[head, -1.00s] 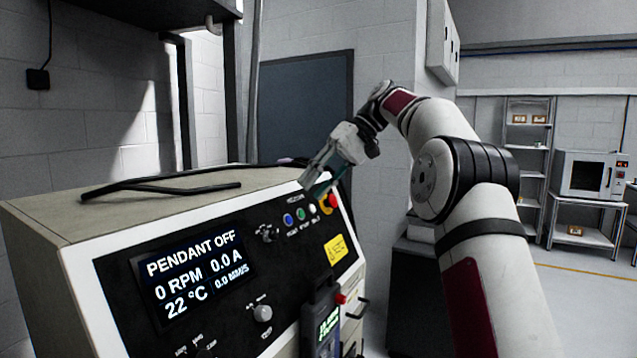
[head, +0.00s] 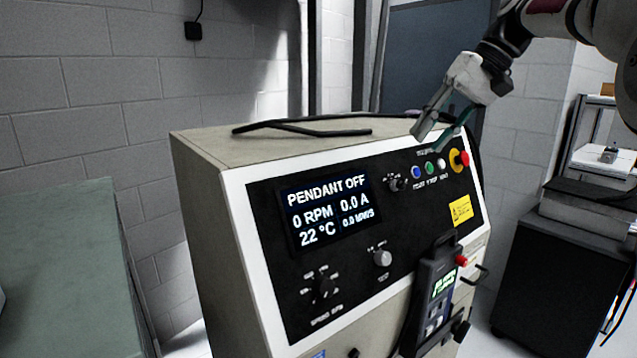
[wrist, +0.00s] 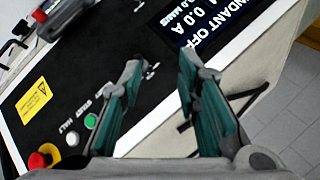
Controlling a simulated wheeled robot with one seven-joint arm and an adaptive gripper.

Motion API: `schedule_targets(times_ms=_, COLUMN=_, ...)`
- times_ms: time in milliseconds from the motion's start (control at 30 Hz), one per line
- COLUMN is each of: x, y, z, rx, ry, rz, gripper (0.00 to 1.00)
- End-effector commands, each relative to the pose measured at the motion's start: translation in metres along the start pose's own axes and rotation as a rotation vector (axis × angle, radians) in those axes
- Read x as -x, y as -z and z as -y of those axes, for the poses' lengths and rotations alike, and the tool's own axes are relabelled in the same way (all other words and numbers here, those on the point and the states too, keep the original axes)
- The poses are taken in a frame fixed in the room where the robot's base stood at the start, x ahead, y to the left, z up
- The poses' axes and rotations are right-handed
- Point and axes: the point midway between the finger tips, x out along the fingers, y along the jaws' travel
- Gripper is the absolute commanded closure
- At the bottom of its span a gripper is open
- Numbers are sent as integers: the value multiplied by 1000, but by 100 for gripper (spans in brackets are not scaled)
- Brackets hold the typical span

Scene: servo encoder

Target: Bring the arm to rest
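My gripper (head: 437,127) is in front of the upper panel edge of the control cabinet, near its row of coloured buttons. In the wrist view my gripper (wrist: 168,85) shows two teal-padded fingers spread apart with nothing between them. My arm (head: 560,30) reaches in from the upper right. The control cabinet (head: 215,205) has a black panel, and its screen (head: 328,210) reads PENDANT OFF, 0 RPM, 0.0 A, 22 °C. I cannot tell whether the fingers touch the cabinet.
A handheld pendant (head: 432,290) hangs on the cabinet front. A red emergency button (head: 463,158) sits at the panel's right. A black cable (head: 300,128) lies on the cabinet top. A green-topped bench (head: 60,270) stands left, and a dark cabinet (head: 555,275) stands right.

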Motion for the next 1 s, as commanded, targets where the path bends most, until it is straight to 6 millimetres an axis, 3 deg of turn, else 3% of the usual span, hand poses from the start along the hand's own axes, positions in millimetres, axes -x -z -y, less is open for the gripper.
schedule_targets(times_ms=33, x=-2, y=-14, z=12, rx=-2, ry=-39, rz=-6, gripper=70)
schedule_targets(times_ms=200, x=-13, y=-61, z=32, rx=-20, ry=-163, rz=-43, gripper=70)
schedule_targets(times_ms=433, x=-29, y=-137, z=38, rx=-22, ry=-312, rz=-111, gripper=70)
schedule_targets(times_ms=800, x=-71, y=-268, z=4, rx=29, ry=-480, rz=-247, gripper=70)
schedule_targets(times_ms=1000, x=-97, y=-316, z=-20, rx=68, ry=-519, rz=-302, gripper=70)
